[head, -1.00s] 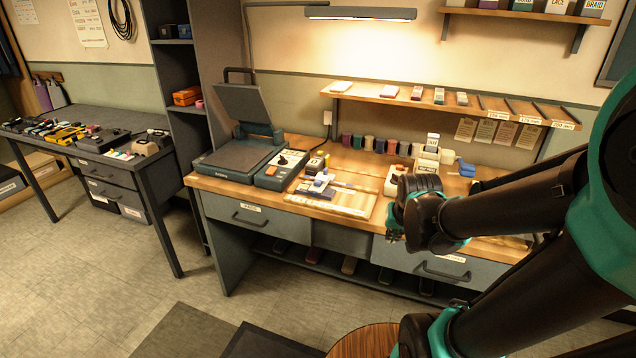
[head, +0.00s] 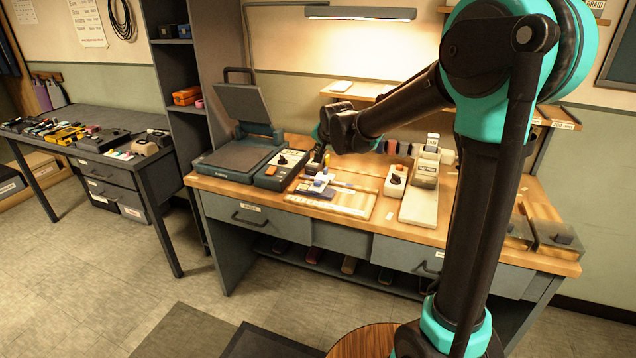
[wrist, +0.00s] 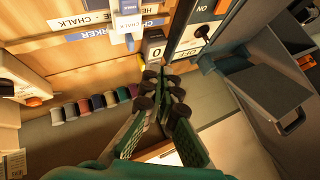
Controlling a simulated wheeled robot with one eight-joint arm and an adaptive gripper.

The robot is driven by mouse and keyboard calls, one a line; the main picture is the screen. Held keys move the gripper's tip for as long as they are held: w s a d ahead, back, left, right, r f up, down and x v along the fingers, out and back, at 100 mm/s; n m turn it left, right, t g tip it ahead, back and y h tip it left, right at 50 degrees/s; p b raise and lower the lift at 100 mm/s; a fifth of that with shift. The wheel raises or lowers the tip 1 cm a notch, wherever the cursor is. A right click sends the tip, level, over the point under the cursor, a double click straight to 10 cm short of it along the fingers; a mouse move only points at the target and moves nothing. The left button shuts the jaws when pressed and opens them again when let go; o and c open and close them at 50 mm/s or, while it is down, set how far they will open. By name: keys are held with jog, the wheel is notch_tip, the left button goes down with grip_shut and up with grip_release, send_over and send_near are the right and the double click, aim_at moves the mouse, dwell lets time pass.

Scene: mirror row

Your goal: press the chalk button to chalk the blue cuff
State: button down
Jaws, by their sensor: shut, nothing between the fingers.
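My gripper (head: 318,158) is shut and empty, pointing down over the bench above the back of the marking board. In the wrist view its fingertips (wrist: 162,82) are together near a small dark box showing "0" (wrist: 155,45). Beside that box is a white block labelled CHALK (wrist: 127,24), with blue parts near it; this white and blue unit also shows in the head view (head: 320,182). I cannot clearly tell the chalk button or the blue cuff apart from the blue parts. Contact between fingertips and unit is not visible.
Left of the gripper is a press (head: 235,158) with its lid raised and a switch box (head: 278,170) marked ON and OFF. To the right is a white box with an orange button (head: 396,179). Several spools (wrist: 85,105) line the wall.

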aim_at(319, 182)
jog(key=shift+w+a, duration=0.1)
jog(key=shift+a, duration=0.05)
jog(key=shift+f, duration=4.35)
jog(key=shift+f, duration=0.2)
jog(key=shift+f, duration=0.2)
jog(key=shift+f, duration=0.55)
jog(key=shift+r, duration=0.95)
jog(key=shift+r, duration=0.1)
